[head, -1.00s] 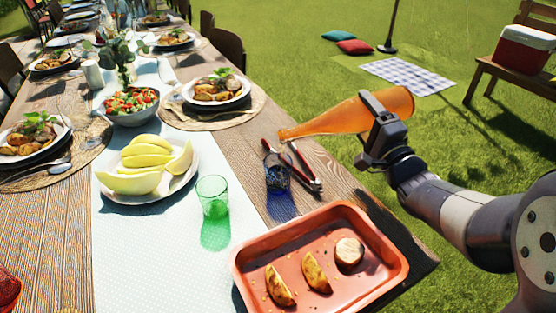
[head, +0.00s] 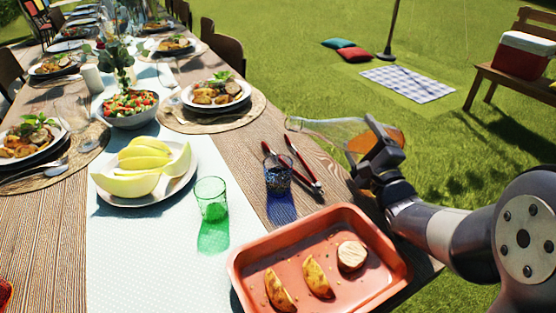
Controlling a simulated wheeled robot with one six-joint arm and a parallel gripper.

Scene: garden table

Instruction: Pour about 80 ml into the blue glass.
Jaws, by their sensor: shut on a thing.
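My gripper (head: 376,148) is shut on a clear bottle (head: 335,128) at the table's right edge. The bottle lies nearly level, its mouth to the left and slightly higher than its base. Orange liquid (head: 388,140) sits in the base end, and the neck looks clear. The blue glass (head: 278,178) stands upright on the wood, below and left of the bottle's mouth, apart from it. How much is in the glass I cannot tell. No stream shows between bottle and glass.
A melon plate (head: 108,199) and a salad bowl (head: 132,121) are farther left.

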